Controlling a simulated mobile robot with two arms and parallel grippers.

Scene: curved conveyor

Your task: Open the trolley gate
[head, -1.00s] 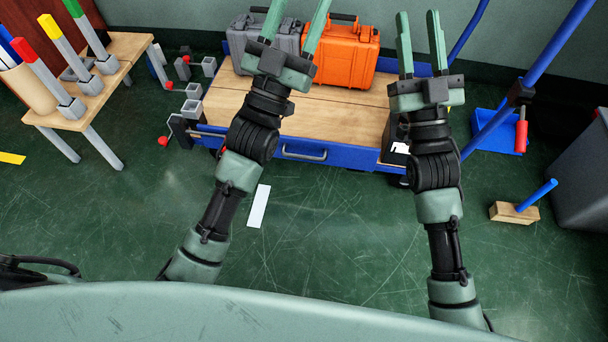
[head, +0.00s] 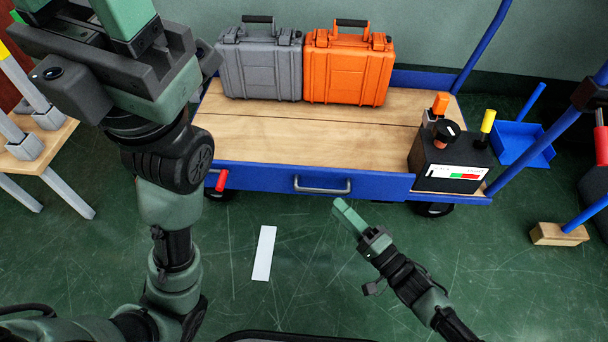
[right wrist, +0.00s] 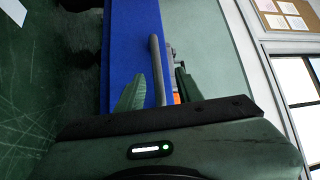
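The trolley (head: 300,130) has a wooden deck and a blue front gate (head: 255,178) along its near edge. A grey bar handle (head: 322,185) sits on the gate's face. A red grip (head: 221,179) is at the gate's left end. My right gripper (head: 350,215) is in front of the gate, just right of and below the handle. In the right wrist view its fingers are apart, with the handle (right wrist: 157,65) showing between them; contact cannot be told. My left gripper (head: 80,12) is high at the upper left, fingers apart, tips out of frame.
A grey case (head: 260,68) and an orange case (head: 347,68) stand at the deck's back. A black box (head: 450,160) with knobs is at its right front corner. A wooden table (head: 45,150) is at left. The floor before the trolley is clear, with a white strip (head: 264,252).

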